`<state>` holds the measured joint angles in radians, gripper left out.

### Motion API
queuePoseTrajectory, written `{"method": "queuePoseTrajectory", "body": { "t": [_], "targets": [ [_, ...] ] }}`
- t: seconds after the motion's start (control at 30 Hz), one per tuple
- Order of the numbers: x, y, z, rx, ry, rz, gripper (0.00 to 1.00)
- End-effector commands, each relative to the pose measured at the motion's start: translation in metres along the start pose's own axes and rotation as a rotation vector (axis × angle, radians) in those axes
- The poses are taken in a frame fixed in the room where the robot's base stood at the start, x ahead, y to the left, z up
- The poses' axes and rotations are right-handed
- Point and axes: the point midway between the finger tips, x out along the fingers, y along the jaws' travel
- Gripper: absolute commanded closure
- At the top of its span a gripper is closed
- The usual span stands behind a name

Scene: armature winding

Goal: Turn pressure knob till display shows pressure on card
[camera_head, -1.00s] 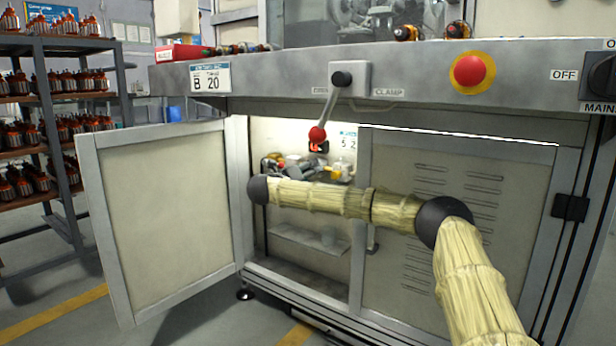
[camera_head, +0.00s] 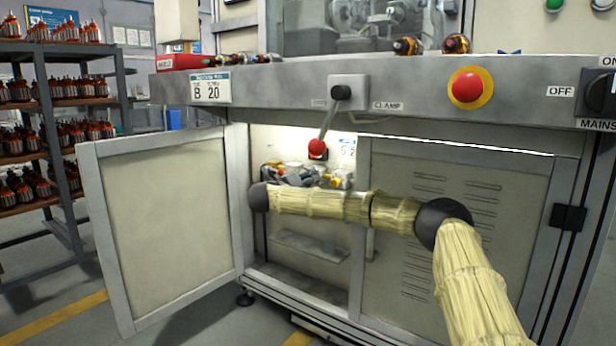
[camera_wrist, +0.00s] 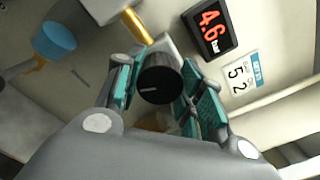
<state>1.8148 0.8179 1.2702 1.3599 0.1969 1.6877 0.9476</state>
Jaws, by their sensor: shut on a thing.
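The black pressure knob (camera_wrist: 160,80) has a white index line, which lies nearly level in the wrist view. My gripper (camera_wrist: 158,84) is shut on it, with teal-padded fingers on both sides. The dark display (camera_wrist: 209,29) above right of the knob reads 4.6 bar in red-orange digits. The white card (camera_wrist: 242,74) below it shows a large 5 and 2, with no clear decimal point. In the head view, my gripper (camera_head: 295,174) is inside the open cabinet. The card (camera_head: 347,142) shows small there, and the red lever ball mostly hides the display.
The blue-topped part (camera_wrist: 54,40) and brass fitting (camera_wrist: 138,25) lie near the fingers. In the head view, the clamp lever's red ball (camera_head: 316,147) hangs before the opening. The open door (camera_head: 165,220) stands left. A red emergency button (camera_head: 467,86) sits on the panel.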

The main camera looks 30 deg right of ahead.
Motion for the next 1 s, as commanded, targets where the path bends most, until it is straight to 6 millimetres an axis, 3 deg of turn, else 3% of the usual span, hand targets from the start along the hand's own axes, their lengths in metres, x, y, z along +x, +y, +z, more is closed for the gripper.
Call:
{"method": "queuePoseTrajectory", "body": {
  "t": [0.43, 0.47, 0.57, 1.0],
  "targets": [
    [-0.0010, 0.0011, -0.0003, -0.043, -0.001, 0.003, 0.86],
    [-0.0010, 0.0012, -0.0003, -0.043, -0.001, 0.003, 0.61],
    [-0.0009, 0.0010, -0.0004, -0.042, -0.001, 0.002, 0.42],
    [-0.0057, 0.0001, 0.0000, -0.041, -0.001, 0.002, 0.40]
  ]
}}
